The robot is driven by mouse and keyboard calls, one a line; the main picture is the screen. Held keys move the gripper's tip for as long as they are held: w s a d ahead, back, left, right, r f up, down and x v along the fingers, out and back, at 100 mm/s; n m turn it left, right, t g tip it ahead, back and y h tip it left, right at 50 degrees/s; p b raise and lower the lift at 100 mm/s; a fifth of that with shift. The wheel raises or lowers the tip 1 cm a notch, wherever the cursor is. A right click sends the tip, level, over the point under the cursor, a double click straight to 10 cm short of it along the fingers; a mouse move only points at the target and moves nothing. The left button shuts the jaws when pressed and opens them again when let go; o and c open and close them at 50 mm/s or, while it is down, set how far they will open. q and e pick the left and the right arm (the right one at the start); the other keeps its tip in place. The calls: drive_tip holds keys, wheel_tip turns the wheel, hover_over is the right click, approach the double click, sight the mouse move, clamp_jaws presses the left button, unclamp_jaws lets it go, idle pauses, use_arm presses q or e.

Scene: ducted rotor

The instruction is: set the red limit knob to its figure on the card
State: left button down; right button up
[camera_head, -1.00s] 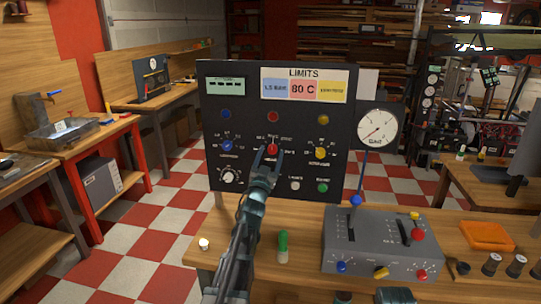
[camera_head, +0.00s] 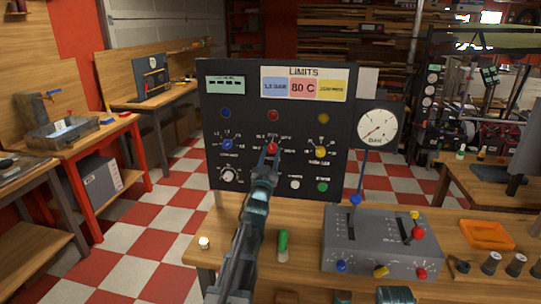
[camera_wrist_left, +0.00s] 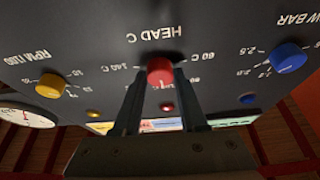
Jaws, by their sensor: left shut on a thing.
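The red limit knob (camera_head: 272,147) sits in the middle of the black panel (camera_head: 215,105), under a red lamp. My left gripper (camera_head: 270,152) is shut on it, partly covering it in the head view. In the left wrist view, which is upside down, the red knob (camera_wrist_left: 160,70) sits between the two fingertips (camera_wrist_left: 158,79), below the "HEAD C" label. Scale figures show around it, with 140 and 60 readable. A short pale mark shows on the knob's face; its exact reading is unclear. The LIMITS card (camera_head: 303,72) shows 80 C on its red field.
A blue knob (camera_head: 227,145) and a yellow knob (camera_head: 320,152) flank the red one. A white-marked dial (camera_head: 228,176) and white and green buttons are below. A grey lever box (camera_head: 375,235), a gauge (camera_head: 377,128) and a green cylinder (camera_head: 283,243) stand nearby.

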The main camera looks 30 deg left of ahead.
use_arm(q)
drive_tip(key=n+y, duration=0.1)
drive_tip(key=n, duration=0.2)
drive_tip(key=n+g+y, duration=0.1)
drive_tip(key=n+y, duration=0.1)
drive_tip(key=n, duration=0.1)
drive_tip(key=shift+w+d+r+p, duration=0.1)
drive_tip(key=shift+d+p, duration=0.1)
drive_tip(key=shift+p, duration=0.15)
drive_tip(key=shift+n+g+y+p, duration=0.35)
drive_tip(key=shift+n+g+y, duration=0.2)
drive_tip(key=shift+n, duration=0.85)
drive_tip(key=shift+n+g+y+p, duration=0.3)
drive_tip(key=shift+n+g+y, duration=0.25)
drive_tip(key=shift+n, duration=0.85)
drive_tip(key=shift+c, duration=2.2)
unclamp_jaws()
drive_tip(key=shift+d, duration=0.1)
drive_tip(key=b+v, duration=0.4)
drive_tip(key=v, duration=0.9)
drive_tip(key=shift+s+d, duration=0.2)
drive_tip(key=shift+s, duration=0.1)
